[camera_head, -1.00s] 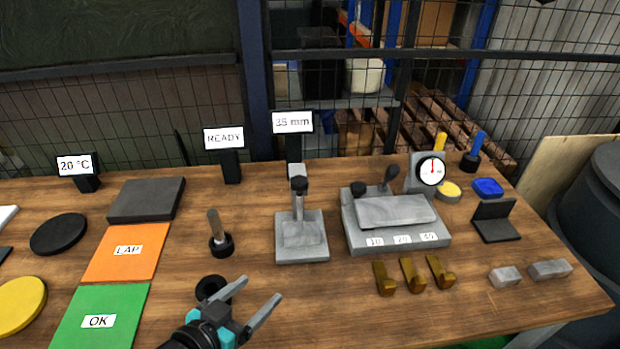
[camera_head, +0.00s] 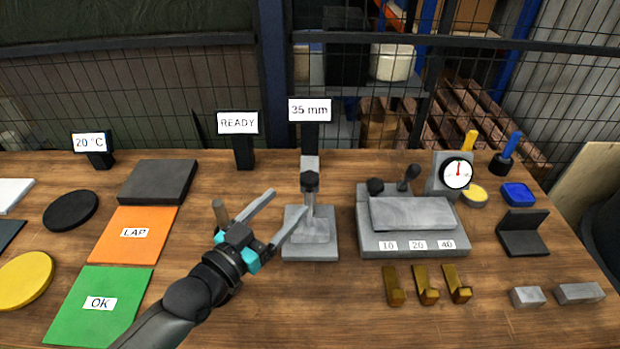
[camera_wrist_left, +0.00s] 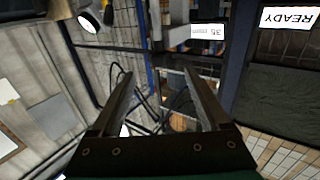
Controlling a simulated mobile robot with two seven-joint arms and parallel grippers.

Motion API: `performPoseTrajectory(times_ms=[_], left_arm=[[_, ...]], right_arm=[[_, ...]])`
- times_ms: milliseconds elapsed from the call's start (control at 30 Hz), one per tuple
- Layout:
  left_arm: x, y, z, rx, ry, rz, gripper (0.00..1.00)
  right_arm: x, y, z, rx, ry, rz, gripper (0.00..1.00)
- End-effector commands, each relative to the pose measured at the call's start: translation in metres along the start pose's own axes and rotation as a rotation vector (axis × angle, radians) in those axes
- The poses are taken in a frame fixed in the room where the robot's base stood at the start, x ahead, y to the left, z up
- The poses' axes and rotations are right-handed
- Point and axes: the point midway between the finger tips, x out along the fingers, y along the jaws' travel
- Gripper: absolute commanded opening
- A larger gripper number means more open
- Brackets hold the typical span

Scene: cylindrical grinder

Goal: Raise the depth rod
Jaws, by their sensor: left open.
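The depth rod (camera_head: 310,200) appears to be the thin upright rod with a black knob (camera_head: 310,181), standing on a grey stepped base (camera_head: 298,250) at the middle of the bench. A display reading 35 mm (camera_head: 309,110) stands behind it. My left gripper (camera_head: 286,212) is open and empty, to the left of the rod, with its right finger overlapping the grey base in the picture. In the left wrist view, its two fingers (camera_wrist_left: 165,90) are spread with nothing between them. My right gripper is not in view.
A grey block fixture (camera_head: 410,242) with a dial gauge (camera_head: 457,174) stands to the right. Several brass hooks (camera_head: 426,285) lie in front of it. A short upright peg (camera_head: 221,213) is partly hidden behind my left gripper. Green OK (camera_head: 75,325) and orange LAP (camera_head: 130,250) mats lie left.

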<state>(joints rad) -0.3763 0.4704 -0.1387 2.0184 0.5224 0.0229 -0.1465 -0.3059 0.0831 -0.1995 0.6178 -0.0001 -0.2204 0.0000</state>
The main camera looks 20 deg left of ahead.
Motion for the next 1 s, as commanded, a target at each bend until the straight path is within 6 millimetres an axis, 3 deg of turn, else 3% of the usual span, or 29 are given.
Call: performPoseTrajectory(times_ms=[500, 700, 1000], left_arm=[[0.076, 0.000, 0.000, 0.000, 0.001, 0.000, 0.79], [0.091, 0.000, 0.000, 0.000, 0.000, 0.000, 0.79], [0.095, 0.000, 0.001, 0.001, -0.002, 0.000, 0.79]], right_arm=[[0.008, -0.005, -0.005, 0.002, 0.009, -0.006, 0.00], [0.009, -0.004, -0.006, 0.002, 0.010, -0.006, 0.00], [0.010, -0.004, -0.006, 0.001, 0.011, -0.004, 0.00]])
